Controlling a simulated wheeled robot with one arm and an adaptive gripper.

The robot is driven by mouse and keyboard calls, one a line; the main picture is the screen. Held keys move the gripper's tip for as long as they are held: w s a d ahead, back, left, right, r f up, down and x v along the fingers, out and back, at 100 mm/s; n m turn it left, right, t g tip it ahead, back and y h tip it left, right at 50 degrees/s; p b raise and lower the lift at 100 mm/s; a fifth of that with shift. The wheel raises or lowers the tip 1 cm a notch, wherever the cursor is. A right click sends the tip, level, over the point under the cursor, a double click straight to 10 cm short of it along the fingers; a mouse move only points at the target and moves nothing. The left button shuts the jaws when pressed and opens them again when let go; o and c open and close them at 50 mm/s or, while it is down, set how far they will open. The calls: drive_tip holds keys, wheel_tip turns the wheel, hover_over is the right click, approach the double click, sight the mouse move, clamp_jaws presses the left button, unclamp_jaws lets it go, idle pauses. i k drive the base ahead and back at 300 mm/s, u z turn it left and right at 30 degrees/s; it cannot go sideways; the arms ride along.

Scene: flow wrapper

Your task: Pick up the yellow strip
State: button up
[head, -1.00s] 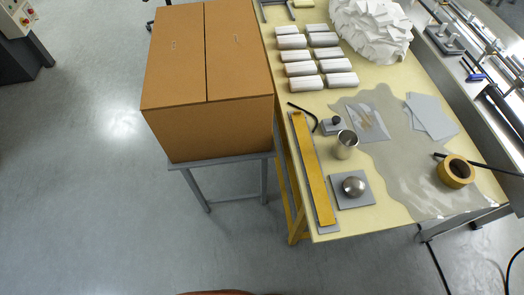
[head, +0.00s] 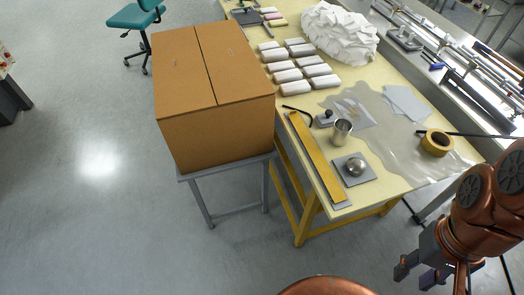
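The yellow strip (head: 318,156) is long and flat. It lies on a narrow grey plate (head: 341,205) along the left edge of the cream table, running from the back left toward the front corner. My gripper (head: 420,274) is at the lower right of the head view, at the end of my copper-coloured arm. It is well to the right of and nearer than the strip, apart from it. Its two dark fingertips appear spread with nothing between them.
A metal cup (head: 342,132), a steel dome on a grey plate (head: 356,166) and a small dark-knobbed block (head: 325,118) stand just right of the strip. A tape roll (head: 437,143) lies farther right. A large cardboard box (head: 215,95) stands close on the left.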

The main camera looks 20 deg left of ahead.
sight(336, 192)
drive_tip(key=u, duration=1.45)
drive_tip(key=i, duration=1)
